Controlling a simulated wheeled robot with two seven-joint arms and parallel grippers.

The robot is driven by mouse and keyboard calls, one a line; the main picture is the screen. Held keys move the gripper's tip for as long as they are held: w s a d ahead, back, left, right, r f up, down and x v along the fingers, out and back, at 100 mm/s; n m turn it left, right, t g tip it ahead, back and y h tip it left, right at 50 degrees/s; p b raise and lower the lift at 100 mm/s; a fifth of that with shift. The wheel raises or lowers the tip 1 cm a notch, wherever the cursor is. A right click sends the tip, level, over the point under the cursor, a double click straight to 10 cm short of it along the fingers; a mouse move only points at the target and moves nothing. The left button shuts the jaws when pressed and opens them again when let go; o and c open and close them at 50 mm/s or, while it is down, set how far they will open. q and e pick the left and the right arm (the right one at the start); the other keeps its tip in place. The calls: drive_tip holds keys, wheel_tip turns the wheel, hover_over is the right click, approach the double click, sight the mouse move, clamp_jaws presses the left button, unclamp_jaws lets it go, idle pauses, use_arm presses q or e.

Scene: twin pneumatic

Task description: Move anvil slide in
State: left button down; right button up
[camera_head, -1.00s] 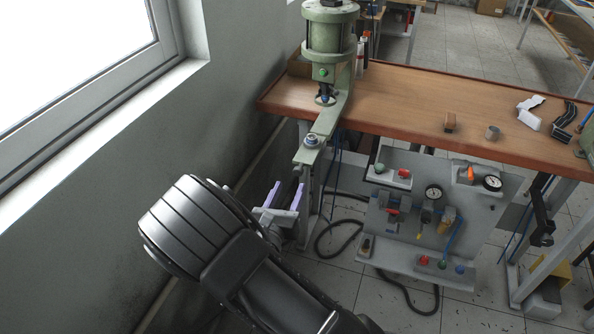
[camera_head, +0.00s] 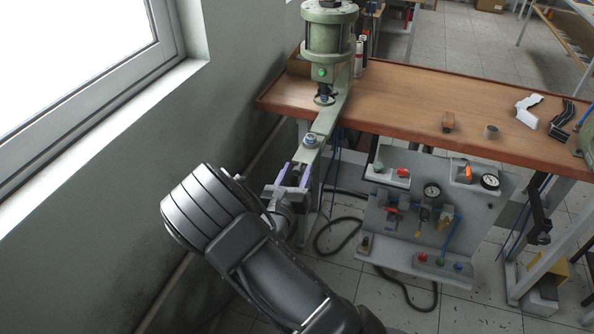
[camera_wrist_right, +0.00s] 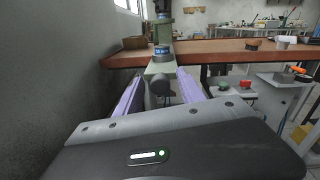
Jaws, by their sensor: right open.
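The green-grey anvil slide (camera_head: 322,128) sticks out toward me from under a green pneumatic press (camera_head: 328,38), past the bench's front edge. A round blue-and-metal anvil (camera_head: 311,140) sits near its outer end, and it also shows in the right wrist view (camera_wrist_right: 162,52). My right gripper (camera_head: 293,176) is at the slide's outer end, open, with purple-lined fingers. In the right wrist view, a dark round knob (camera_wrist_right: 160,84) at the slide's end lies between the open fingers (camera_wrist_right: 158,80). I cannot tell whether they touch it. My left gripper is not in view.
The wall with a window stands close on the left.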

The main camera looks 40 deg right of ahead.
drive_tip(key=shift+c, duration=0.4)
clamp_jaws()
idle(1.0)
